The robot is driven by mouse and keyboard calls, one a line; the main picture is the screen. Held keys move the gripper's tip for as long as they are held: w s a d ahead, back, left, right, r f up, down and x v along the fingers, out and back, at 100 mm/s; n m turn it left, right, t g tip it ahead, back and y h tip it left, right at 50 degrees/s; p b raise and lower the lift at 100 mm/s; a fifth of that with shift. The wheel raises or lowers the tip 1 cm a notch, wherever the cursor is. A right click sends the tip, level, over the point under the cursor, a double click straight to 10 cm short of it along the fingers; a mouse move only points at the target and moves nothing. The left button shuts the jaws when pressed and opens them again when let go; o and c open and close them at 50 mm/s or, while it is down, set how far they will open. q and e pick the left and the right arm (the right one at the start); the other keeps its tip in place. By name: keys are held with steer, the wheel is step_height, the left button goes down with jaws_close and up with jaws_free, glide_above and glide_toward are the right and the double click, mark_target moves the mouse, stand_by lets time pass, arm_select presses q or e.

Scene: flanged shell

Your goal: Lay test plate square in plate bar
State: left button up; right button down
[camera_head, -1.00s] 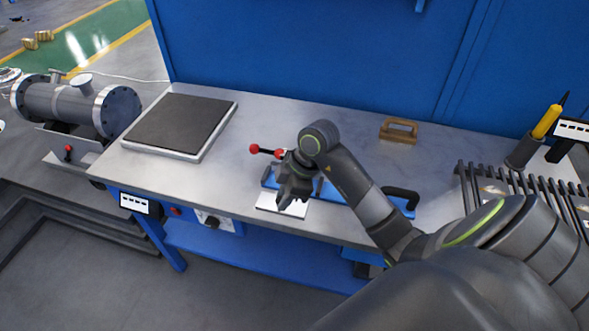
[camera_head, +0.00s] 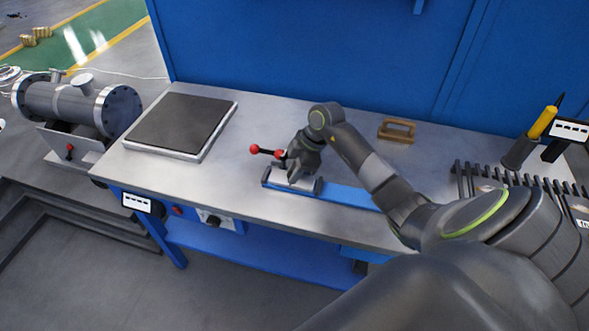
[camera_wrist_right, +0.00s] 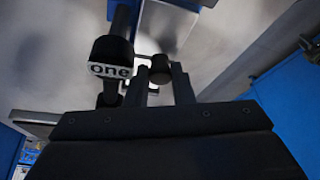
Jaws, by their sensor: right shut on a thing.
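The plate bar (camera_head: 345,195) is a long blue bar lying along the front of the bench, with dark round parts near its left end. A light metal test plate (camera_head: 294,184) shows at that left end, between the dark parts. My right gripper (camera_head: 296,178) is over it, shut on the plate; the fingers partly hide it. I cannot tell whether the plate rests flat or square in the bar. The right wrist view shows the gripper's dark fingers (camera_wrist_right: 167,78) close to a dark cylinder (camera_wrist_right: 162,69). My left gripper is out of view.
A red-knobbed lever (camera_head: 265,151) stands just behind the bar's left end. A dark-topped square slab (camera_head: 182,124) lies on the left of the bench, a wooden handled block (camera_head: 397,130) at the back, and a slotted rack (camera_head: 510,178) at the right.

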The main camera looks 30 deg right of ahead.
steer(key=c, duration=1.7)
jaws_free()
steer(key=shift+f, duration=0.1)
steer(key=shift+o, duration=0.9)
steer(key=b+v, duration=0.2)
steer(key=v, duration=1)
steer(key=shift+s, duration=0.1)
